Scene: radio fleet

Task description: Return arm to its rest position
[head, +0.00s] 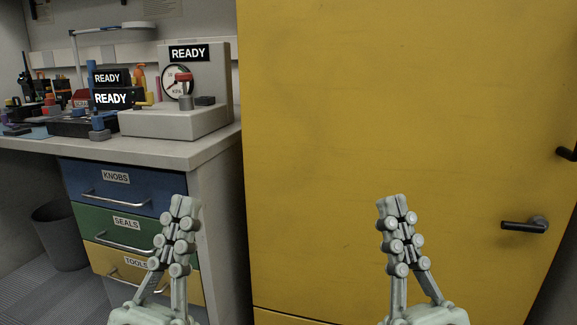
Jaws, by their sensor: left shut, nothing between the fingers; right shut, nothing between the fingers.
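My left gripper (184,206) points up in front of the drawer unit, at the lower left of the head view. Its fingers are together with nothing between them. My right gripper (396,207) points up in front of the yellow cabinet (320,120), right of centre. Its fingers are also together and empty. The two grippers stand apart at about the same height. Neither is seen holding anything. The arm links behind the grippers are out of view.
A workbench (175,152) at the left carries a grey test station (212,75) with a gauge, READY signs and several small items. Below are blue KNOBS (140,192), green SEALS (95,219) and yellow TOOLS drawers, all closed. The cabinet has black handles (525,225). A bin (60,235) stands under the bench.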

